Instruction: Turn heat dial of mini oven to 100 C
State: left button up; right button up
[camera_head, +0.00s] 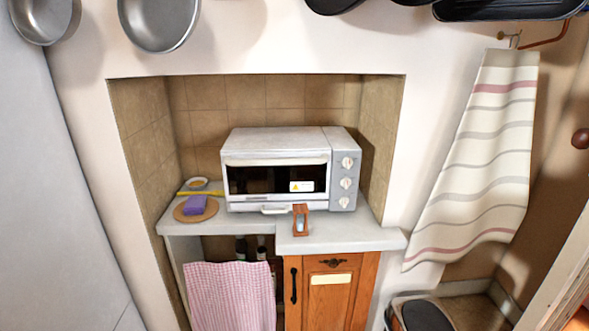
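The mini oven (277,168) stands on a counter inside a tiled alcove. It is white and grey with a dark glass door, shut, with a yellow and white label on the glass. Its grey right panel carries three round white dials in a column: a top dial (347,163), a middle dial (346,183) and a bottom dial (344,202). I cannot read their markings or settings, nor tell which is the heat dial. Neither of my grippers is in view.
The counter (345,236) holds a small wooden-framed timer (300,220) in front of the oven and a purple sponge (196,204) on a round board. A striped towel (482,160) hangs at right. A pink checked cloth (232,296) hangs below. Pans (160,22) hang above.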

aim_at(347, 162)
jog(key=k, duration=1.1)
jog(key=z, duration=1.15)
jog(key=i, duration=1.2)
jog(key=z, duration=0.1)
